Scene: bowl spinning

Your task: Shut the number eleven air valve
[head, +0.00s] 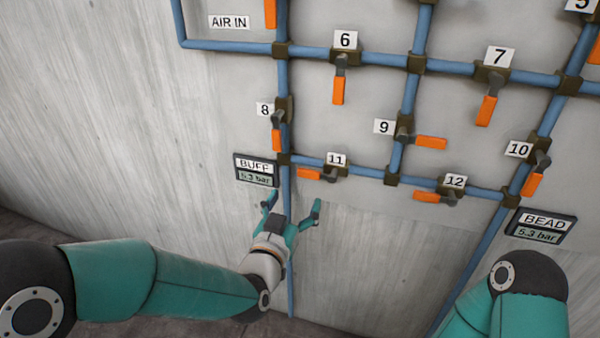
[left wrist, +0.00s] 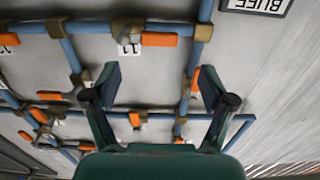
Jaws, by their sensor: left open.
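The number 11 air valve (head: 330,171) sits on a short blue pipe in the lower middle of the wall panel, under its "11" label (head: 336,160). Its orange handle (head: 310,174) points left and lies along the pipe. In the left wrist view the valve and label appear upside down, with the orange handle (left wrist: 158,39) beyond the fingers. My left gripper (head: 293,203) is open and empty, below and slightly left of the handle in the head view, with no visible contact. My right arm shows at lower right, but its gripper is out of view.
The BUFF gauge (head: 256,171) reads 5.3 bar, left of the valve. The BEAD gauge (head: 541,227) reads 5.3 bar at right. Valve 8's handle (head: 276,140) and valve 12's handle (head: 427,197) are nearby. Below the valve, the wall is mostly bare.

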